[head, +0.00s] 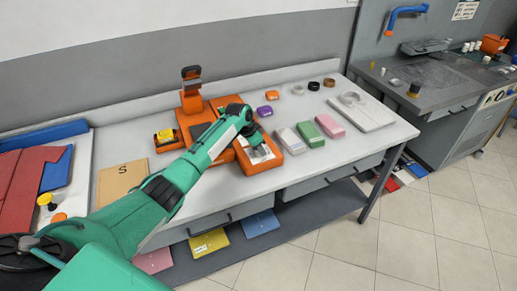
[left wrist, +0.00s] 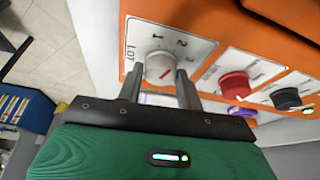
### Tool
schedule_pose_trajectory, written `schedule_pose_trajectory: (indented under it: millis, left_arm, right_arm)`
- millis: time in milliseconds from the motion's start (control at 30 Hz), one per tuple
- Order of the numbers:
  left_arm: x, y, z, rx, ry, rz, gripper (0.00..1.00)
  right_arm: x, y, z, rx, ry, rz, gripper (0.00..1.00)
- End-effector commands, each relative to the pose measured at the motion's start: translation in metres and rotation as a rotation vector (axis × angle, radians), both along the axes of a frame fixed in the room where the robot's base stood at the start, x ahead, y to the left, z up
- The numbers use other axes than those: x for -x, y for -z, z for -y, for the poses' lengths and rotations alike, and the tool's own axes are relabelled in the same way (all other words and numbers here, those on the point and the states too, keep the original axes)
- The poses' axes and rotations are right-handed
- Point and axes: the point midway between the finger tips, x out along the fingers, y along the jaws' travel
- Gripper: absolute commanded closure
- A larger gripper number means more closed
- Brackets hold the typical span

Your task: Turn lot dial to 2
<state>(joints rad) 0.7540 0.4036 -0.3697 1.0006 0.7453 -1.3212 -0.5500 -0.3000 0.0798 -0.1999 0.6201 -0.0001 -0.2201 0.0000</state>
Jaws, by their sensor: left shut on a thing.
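The lot dial (left wrist: 159,66) is a round light-grey knob with a red line, on a white plate marked LOT with numbers around it, in the left wrist view. The red line slants toward the upper right; I cannot tell exactly which number it points at. My left gripper (left wrist: 160,82) has its two fingers on either side of the dial and is shut on it. In the head view my left gripper (head: 252,137) is over the orange machine (head: 257,165), and the dial is hidden there. My right gripper is not in view.
On the table, a white block (head: 287,139), a green block (head: 310,134) and a pink block (head: 329,125) stand right of the machine.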

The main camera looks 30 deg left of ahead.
Motion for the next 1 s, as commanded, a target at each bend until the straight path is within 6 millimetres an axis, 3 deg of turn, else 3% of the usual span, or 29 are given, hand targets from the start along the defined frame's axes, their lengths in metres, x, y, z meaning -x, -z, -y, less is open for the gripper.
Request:
schedule_pose_trajectory:
  millis: [767,800,867,1000]
  left_arm:
    - [-0.0004,-0.0001,-0.0008,-0.001,0.106,0.000,0.86]
    - [-0.0004,-0.0001,-0.0008,-0.001,0.106,0.000,0.56]
    - [-0.0004,-0.0001,-0.0008,-0.001,0.106,0.000,0.44]
    - [-0.0004,-0.0001,-0.0007,-0.001,0.105,-0.001,0.42]
  right_arm:
    - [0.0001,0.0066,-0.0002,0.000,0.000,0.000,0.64]
    - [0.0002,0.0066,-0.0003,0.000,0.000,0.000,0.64]
    - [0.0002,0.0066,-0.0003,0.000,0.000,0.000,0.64]
    - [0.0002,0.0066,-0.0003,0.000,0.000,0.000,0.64]
